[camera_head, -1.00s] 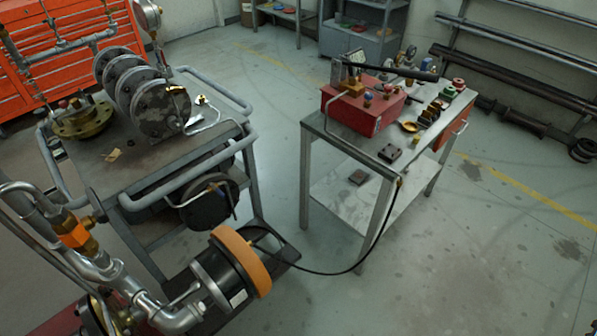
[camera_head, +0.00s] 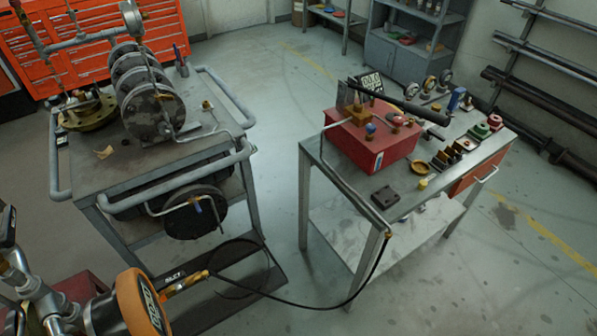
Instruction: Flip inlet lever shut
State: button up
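At the bottom left, a brass fitting (camera_head: 195,279) joins the end of a black hose (camera_head: 290,303). A small dark tag (camera_head: 172,279) sits beside the fitting; its lettering is too small to read for sure. An orange-rimmed round gauge or cap (camera_head: 143,303) stands just left of the fitting and hides part of what lies behind it. Silver pipework (camera_head: 42,300) runs along the lower left edge, partly cut off. I cannot make out for certain which part is the inlet lever, or its position. My gripper is not in view.
A steel bench (camera_head: 311,158) at the right carries a red box (camera_head: 365,150) with a long black handle (camera_head: 400,105). A cart (camera_head: 100,185) with a flanged assembly (camera_head: 152,115) stands at the left. Open floor (camera_head: 275,110) lies between them. The hose hangs across the lower gap.

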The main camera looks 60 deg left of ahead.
aim_at(159, 285)
jog(key=i, duration=0.85)
jog(key=u, duration=1.1)
jog(key=k, duration=0.15)
jog(key=u, duration=3)
jog(key=i, duration=0.95)
jog(key=u, duration=0.3)
jog(key=k, duration=0.6)
jog(key=z, duration=0.3)
